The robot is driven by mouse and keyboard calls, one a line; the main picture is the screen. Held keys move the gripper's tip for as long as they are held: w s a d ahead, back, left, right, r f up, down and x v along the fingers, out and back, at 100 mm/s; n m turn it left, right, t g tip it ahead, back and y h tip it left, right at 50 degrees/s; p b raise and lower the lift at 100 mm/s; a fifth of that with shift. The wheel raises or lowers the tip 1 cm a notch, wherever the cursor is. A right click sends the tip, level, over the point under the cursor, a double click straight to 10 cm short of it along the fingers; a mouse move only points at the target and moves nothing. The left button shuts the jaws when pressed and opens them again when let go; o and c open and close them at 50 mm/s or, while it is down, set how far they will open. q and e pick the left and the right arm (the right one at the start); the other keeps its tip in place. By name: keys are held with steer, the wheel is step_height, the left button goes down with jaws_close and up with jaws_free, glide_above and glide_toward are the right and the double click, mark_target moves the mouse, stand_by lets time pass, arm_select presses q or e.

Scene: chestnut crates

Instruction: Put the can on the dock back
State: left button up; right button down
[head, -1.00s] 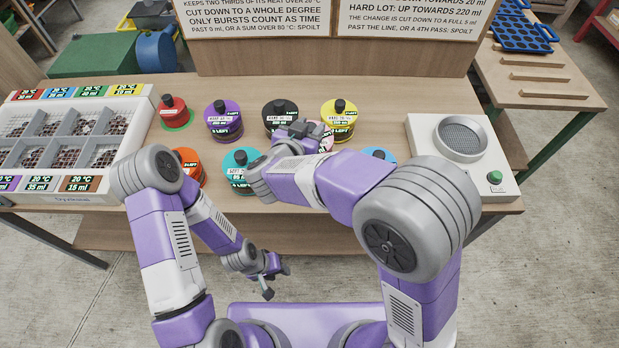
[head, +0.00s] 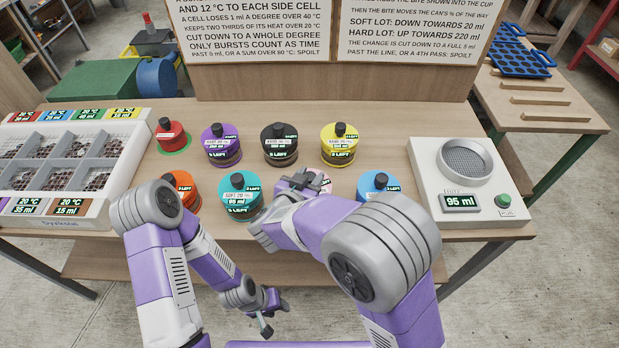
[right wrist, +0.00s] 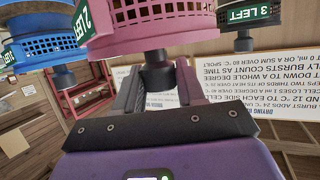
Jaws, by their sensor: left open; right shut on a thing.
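A pink can (right wrist: 150,25) hangs over the right wrist view, with a dark knob (right wrist: 157,70) between the fingers of my right gripper (right wrist: 158,88), which is shut on it. In the head view my right gripper (head: 305,182) covers most of this can, between the teal and blue cans; whether it is lifted cannot be told. A small red can (head: 171,134) stands on a green round pad at the left of the bench. A white device (head: 412,160) at the right has a round mesh plate and reads 95 ml. My left gripper (head: 270,312) is open and empty, low in front of the bench.
Purple (head: 223,151), black (head: 280,152) and yellow (head: 339,150) cans stand in the back row. Orange (head: 184,190), teal (head: 240,205) and blue (head: 378,192) cans stand in front. A white tray (head: 118,165) of cells is at the left.

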steer(key=shift+f, duration=0.1)
steer(key=c, duration=0.7)
jaws_free()
steer(key=shift+f, duration=0.1)
steer(key=shift+r, duration=0.3)
steer(key=p+v, duration=0.3)
steer(key=v, duration=0.9)
steer(key=shift+f, duration=0.1)
